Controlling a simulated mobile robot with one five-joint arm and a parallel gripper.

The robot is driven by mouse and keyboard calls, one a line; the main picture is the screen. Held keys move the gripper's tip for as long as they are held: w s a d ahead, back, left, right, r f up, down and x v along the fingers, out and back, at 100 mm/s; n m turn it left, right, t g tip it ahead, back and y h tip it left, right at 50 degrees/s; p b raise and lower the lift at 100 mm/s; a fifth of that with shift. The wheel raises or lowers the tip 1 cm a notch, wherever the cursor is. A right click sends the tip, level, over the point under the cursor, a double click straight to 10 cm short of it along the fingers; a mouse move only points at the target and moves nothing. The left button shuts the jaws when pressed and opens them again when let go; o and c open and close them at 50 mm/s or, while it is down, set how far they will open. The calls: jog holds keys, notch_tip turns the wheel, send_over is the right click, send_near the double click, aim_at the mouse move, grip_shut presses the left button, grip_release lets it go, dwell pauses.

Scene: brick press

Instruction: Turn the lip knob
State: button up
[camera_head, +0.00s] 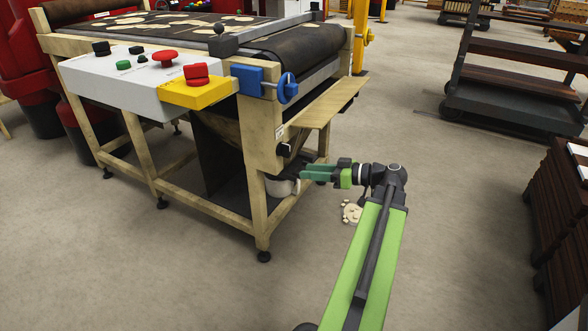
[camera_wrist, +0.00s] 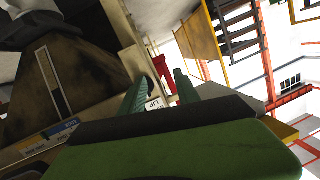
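The brick press (camera_head: 250,140) has a wooden frame, and a small black knob (camera_head: 284,150) sits low on its near right post. A small white label (camera_head: 279,131) is just above that knob. A white label with dark letters also shows between my fingers in the wrist view (camera_wrist: 154,103); I cannot read it surely. My gripper (camera_head: 303,174) has green fingers pointing left at the post, a little below and right of the knob, apparently not touching it. The wrist view shows the fingers (camera_wrist: 160,88) apart with nothing held. The knob is not clear there.
A blue handwheel (camera_head: 288,88) and a wooden shelf (camera_head: 328,103) stick out above my gripper. A white control box (camera_head: 135,80) with red and black buttons is at left. Crumbs (camera_head: 352,212) lie on the floor. A dark cart (camera_head: 515,90) stands back right.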

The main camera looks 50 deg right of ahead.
aim_at(290, 150)
jog(key=s+d+r+t+h+b, duration=0.1)
jog(key=s+d+r+t+h, duration=0.15)
jog(key=s+d, duration=0.45)
jog(key=shift+n+y, duration=0.3)
jog(key=shift+y, duration=0.15)
jog(key=x, duration=1.1)
jog(key=a+x, duration=0.1)
jog(key=x, duration=0.5)
